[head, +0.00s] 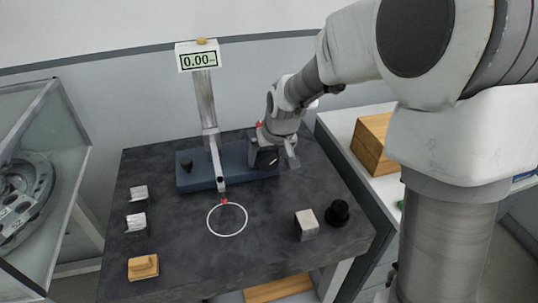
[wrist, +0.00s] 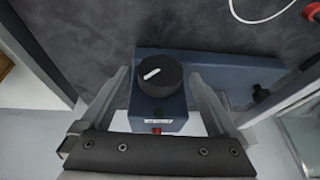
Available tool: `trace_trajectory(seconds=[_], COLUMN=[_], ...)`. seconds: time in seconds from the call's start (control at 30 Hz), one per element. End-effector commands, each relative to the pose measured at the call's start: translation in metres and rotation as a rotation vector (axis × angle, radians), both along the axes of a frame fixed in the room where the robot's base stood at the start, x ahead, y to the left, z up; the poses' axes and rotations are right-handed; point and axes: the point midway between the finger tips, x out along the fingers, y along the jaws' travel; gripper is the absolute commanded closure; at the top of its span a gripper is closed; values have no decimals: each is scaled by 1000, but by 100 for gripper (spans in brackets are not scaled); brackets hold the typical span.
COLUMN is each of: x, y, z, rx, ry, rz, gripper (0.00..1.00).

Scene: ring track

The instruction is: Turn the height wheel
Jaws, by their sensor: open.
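A black round wheel with a white mark (wrist: 159,75) sits on a small blue-grey box (wrist: 172,124) at one end of the gauge base. In the head view this wheel (head: 266,158) shows at the right end of the blue base (head: 232,177). My gripper (wrist: 158,80) is open, with one finger on each side of the wheel and box. Whether the fingers touch them is unclear. In the head view, my gripper (head: 280,152) partly hides the box. The gauge's display (head: 199,60) reads 0.00 at the top of its column.
A smaller black knob (head: 187,164) stands on the base's left end. A white ring (head: 227,219) marks the dark tabletop in front. A metal block (head: 307,225) and black cylinder (head: 338,213) stand front right; small blocks and a wooden piece (head: 143,266) lie left.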

Motion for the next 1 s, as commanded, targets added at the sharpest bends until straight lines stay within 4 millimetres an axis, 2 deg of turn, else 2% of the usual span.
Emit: trace_trajectory(seconds=[0.27, 0.73, 1.0], x=[0, 0, 0], y=[0, 0, 1], z=[-1, 0, -1], rx=[0, 0, -18], ry=[0, 0, -5], rz=[0, 0, 1], gripper=[7, 90, 90])
